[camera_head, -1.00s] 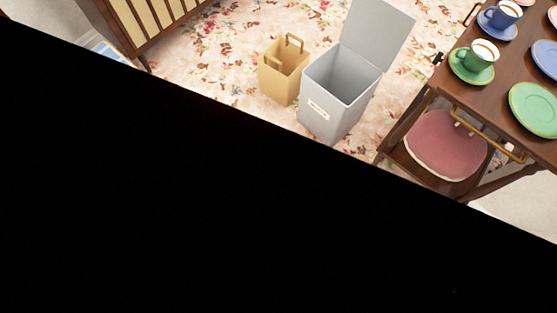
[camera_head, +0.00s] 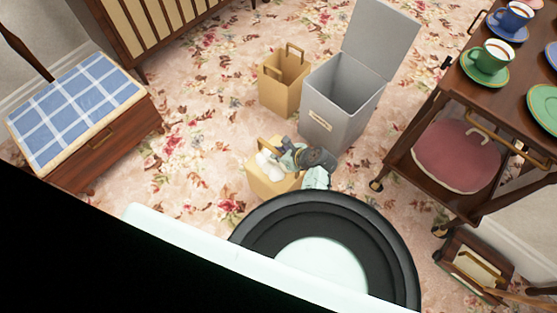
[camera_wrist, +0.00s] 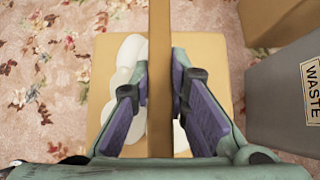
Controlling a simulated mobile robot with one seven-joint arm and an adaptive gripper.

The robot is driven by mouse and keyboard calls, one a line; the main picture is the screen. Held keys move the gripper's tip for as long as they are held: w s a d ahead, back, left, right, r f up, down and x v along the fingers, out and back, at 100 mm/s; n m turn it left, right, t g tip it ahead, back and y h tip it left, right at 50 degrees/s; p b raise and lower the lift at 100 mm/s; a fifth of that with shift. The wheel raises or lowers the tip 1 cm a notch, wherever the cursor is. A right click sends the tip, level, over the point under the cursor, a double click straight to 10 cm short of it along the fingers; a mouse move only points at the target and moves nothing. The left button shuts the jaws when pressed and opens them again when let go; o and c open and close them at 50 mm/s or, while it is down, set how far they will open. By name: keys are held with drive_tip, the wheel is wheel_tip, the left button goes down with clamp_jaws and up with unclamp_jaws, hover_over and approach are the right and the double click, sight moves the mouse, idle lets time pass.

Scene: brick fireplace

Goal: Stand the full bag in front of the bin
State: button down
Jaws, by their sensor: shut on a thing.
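The full bag (camera_head: 262,183) is tan paper with white rounded contents at its top. It stands roughly upright in front of the bin, to its lower left in the head view. My gripper (camera_head: 289,159) is at its handle. In the wrist view the gripper (camera_wrist: 160,82) is shut on the handle strap (camera_wrist: 160,30), with the full bag (camera_wrist: 105,55) below. I cannot tell whether the bag's base touches the floor. The grey bin (camera_head: 335,110) has its lid up and a label; in the wrist view its wall (camera_wrist: 275,95) reads WASTE. My arm partly hides the full bag.
A second tan bag (camera_head: 283,85), looking empty, stands left of the bin. A wooden trolley (camera_head: 425,105) with cups and plates is at the right. A stool with a blue checked cushion (camera_head: 75,110) is at the left.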

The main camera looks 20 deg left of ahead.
drive_tip(key=shift+f+b, duration=1.8)
drive_tip(key=shift+b, duration=0.5)
drive_tip(key=shift+r, duration=0.1)
drive_tip(key=c, duration=1.6)
unclamp_jaws()
drive_tip(key=shift+o, duration=0.2)
drive_tip(key=p+v, duration=0.1)
drive_tip(key=v, duration=1.1)
drive_tip(key=shift+d, duration=0.1)
